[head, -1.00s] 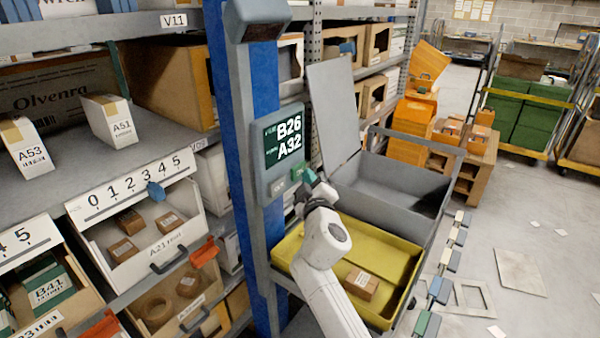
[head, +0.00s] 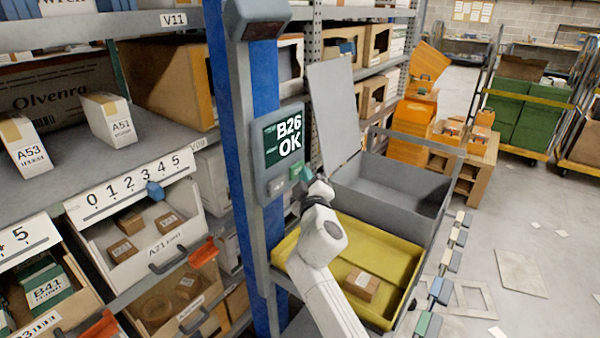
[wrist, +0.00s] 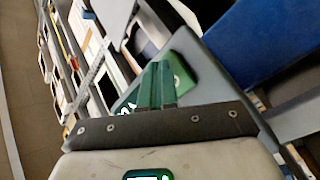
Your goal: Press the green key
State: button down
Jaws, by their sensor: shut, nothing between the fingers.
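The green key (head: 295,173) is at the lower right of a grey terminal panel on a blue post. It also shows in the wrist view (wrist: 183,72), beside and partly behind my fingers. The panel's dark green screen (head: 284,139) reads "B26" and "OK". A pale key (head: 276,186) is left of the green key. My gripper (head: 307,174) has green fingers, shut together with nothing between them, right at the green key. In the wrist view my gripper (wrist: 157,84) points at the panel. I cannot tell whether the fingertips touch the key.
A yellow tote (head: 385,243) with a small carton (head: 362,284) stands below the panel, with a grey bin (head: 400,185) behind it. Shelves with labelled bins (head: 140,235) fill the left. A scanner-like box (head: 257,18) tops the post. Open floor lies right.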

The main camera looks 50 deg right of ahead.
jog(key=shift+s, duration=0.9)
jog(key=s+p, duration=0.2)
jog(key=s, duration=0.3)
dwell(0.4)
dwell(0.8)
jog(key=s+a+f+m+g+y, duration=0.25)
jog(key=s+a+f+y, duration=0.2)
jog(key=a+f, duration=0.35)
jog(key=s+a+f+m+g+y, duration=0.1)
jog(key=s+a+f+g+y, duration=0.25)
jog(key=s+a+f, duration=0.5)
jog(key=s+a+f+n+g+y, duration=0.2)
jog(key=s+a+f+g+y, duration=0.3)
jog(key=s+a, duration=0.5)
jog(key=shift+a+f+g, duration=0.5)
jog(key=shift+a+f, duration=0.15)
jog(key=shift+f, duration=0.25)
